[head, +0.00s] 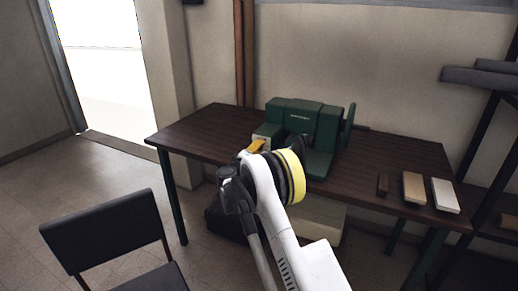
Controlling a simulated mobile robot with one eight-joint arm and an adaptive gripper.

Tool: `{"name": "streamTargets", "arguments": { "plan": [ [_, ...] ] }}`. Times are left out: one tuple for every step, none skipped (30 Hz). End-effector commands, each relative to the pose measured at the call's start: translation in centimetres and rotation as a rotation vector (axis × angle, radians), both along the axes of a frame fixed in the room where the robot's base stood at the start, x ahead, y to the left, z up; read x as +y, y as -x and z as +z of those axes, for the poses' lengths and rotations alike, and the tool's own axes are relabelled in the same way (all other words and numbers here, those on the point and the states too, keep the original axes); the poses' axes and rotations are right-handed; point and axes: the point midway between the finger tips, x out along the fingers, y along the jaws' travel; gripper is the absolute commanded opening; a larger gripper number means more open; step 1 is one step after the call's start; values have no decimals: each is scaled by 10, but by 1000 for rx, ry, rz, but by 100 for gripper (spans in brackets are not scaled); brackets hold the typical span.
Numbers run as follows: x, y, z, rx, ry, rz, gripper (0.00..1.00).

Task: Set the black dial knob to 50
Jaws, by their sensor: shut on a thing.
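A dark green machine (304,123) stands on the brown table, with a pale front panel (267,134) on its left side. My gripper (257,145) is at this panel, with a yellow-orange part showing at its end. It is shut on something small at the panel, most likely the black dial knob. The knob itself, its scale and the fingertips' contact are hidden by my gripper and wrist, so the dial's setting cannot be read.
A black chair (105,238) stands at front left. A dark shelf rack (490,140) is at right.

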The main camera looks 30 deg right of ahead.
Motion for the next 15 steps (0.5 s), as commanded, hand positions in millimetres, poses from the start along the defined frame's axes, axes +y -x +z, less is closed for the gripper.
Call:
{"name": "streamTargets", "arguments": {
  "plan": [
    [0, 0, 0, -32, -25, 0, 0],
    [-1, 0, 0, -54, -43, -1, 0],
    [-1, 0, 0, -85, -67, -1, 0],
    [-1, 0, 0, -107, -84, 0, 0],
    [0, 0, 0, -129, -101, 0, 0],
    [0, 0, 0, -160, -125, 0, 0],
    [-1, 0, 0, -182, -142, 0, 0],
    [-1, 0, 0, -205, -159, -1, 0],
    [-1, 0, 0, -235, -183, -1, 0],
    [0, 0, 0, -258, -200, 0, 0],
    [0, 0, 0, -279, -217, -1, 0],
    [0, 0, 0, -310, -241, -1, 0],
    [0, 0, 0, -332, -258, -1, 0],
    [0, 0, 0, -354, -276, -1, 0],
    [0, 0, 0, -385, -300, -1, 0]
  ]
}}
